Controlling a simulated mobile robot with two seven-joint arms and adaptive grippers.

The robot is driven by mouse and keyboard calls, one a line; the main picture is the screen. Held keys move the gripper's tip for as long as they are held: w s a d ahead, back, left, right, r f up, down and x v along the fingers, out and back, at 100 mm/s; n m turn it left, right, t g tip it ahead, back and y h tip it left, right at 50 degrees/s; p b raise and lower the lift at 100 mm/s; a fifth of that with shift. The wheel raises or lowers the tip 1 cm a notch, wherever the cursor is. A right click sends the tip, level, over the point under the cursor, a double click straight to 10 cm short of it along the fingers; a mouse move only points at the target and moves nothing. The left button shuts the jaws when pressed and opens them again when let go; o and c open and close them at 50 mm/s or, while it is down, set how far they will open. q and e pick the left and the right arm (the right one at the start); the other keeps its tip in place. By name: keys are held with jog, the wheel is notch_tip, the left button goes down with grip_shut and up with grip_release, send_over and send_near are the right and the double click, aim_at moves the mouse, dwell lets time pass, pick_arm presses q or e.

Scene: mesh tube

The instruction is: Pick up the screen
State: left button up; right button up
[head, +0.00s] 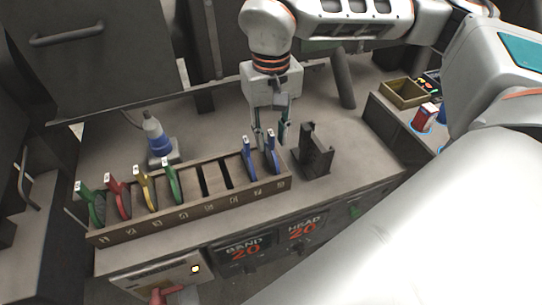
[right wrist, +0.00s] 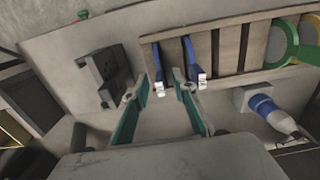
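Several coloured screens stand upright in a wooden slotted rack (head: 190,214): a green one (head: 97,207), a red one (head: 122,197), a yellow one (head: 148,190), another green one (head: 175,183) and two blue ones (head: 249,160) (head: 271,154). Two slots between the second green and the blues are empty. My right gripper (head: 270,144) hangs just above and behind the blue screens. In the right wrist view its fingers (right wrist: 160,76) are apart, with a blue screen's tab (right wrist: 159,88) showing between the tips. I see no grip on it. My left gripper is out of view.
A dark upright holder (head: 316,158) stands just right of the rack; it also shows in the right wrist view (right wrist: 103,75). A blue-and-white bottle (head: 156,137) stands behind the rack. Small boxes (head: 405,94) sit at the back right. The bench behind the rack is mostly clear.

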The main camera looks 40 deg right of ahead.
grip_shut()
jog(key=shift+r, duration=0.1)
